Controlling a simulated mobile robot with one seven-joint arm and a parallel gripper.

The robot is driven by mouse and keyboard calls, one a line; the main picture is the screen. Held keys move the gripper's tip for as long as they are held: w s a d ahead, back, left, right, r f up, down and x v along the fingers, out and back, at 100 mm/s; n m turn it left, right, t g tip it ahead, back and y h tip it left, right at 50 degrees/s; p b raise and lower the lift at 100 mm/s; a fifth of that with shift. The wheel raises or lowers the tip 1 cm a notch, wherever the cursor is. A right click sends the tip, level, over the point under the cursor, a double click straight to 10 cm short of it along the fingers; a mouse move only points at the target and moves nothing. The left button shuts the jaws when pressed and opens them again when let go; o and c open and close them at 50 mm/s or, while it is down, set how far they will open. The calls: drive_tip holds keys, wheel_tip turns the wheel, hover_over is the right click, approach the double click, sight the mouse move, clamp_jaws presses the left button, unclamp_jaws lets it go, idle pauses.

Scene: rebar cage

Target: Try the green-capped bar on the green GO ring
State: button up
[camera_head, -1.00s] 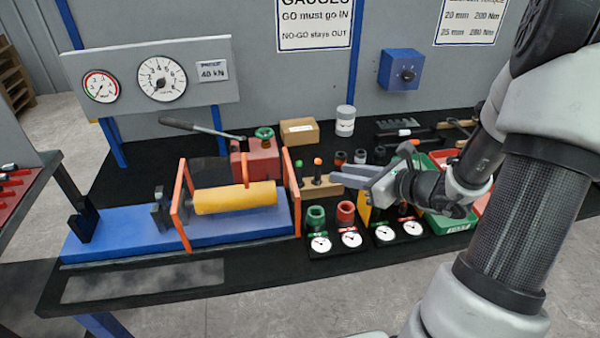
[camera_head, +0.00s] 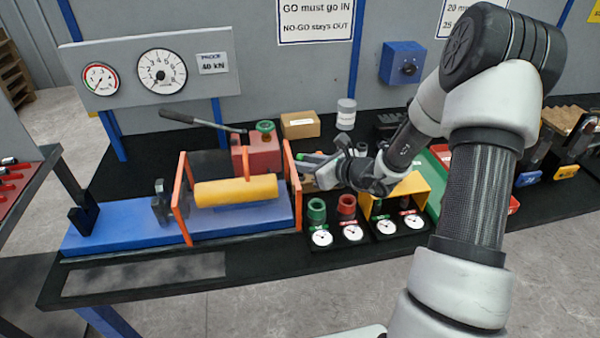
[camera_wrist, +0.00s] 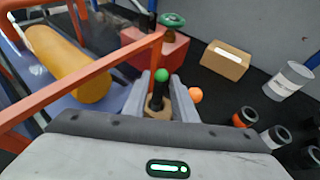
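The green-capped bar (camera_wrist: 161,76) stands upright in a wooden block in the wrist view, its round green cap between my fingertips. My gripper (camera_wrist: 161,84) looks open, with one finger on each side of the bar; contact is not clear. In the head view my gripper (camera_head: 308,168) reaches over the wooden block (camera_head: 309,186) and largely hides it. The green GO ring (camera_head: 316,209) stands on a dark base with a dial in front, left of the red ring (camera_head: 347,205). An orange-capped bar (camera_wrist: 195,95) is just right of my right finger.
An orange frame (camera_head: 296,190) around a yellow cylinder (camera_head: 235,194) stands close left of my gripper. A red pump block (camera_head: 262,151) and cardboard box (camera_head: 300,125) are behind. A yellow housing (camera_head: 424,190) with dark rings is right of the red ring.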

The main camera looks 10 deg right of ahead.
drive_tip(key=shift+w+a+f, duration=0.25)
drive_tip(key=shift+w+a, duration=0.15)
drive_tip(key=shift+w, duration=0.15)
clamp_jaws()
drive_tip(key=shift+r, duration=0.15)
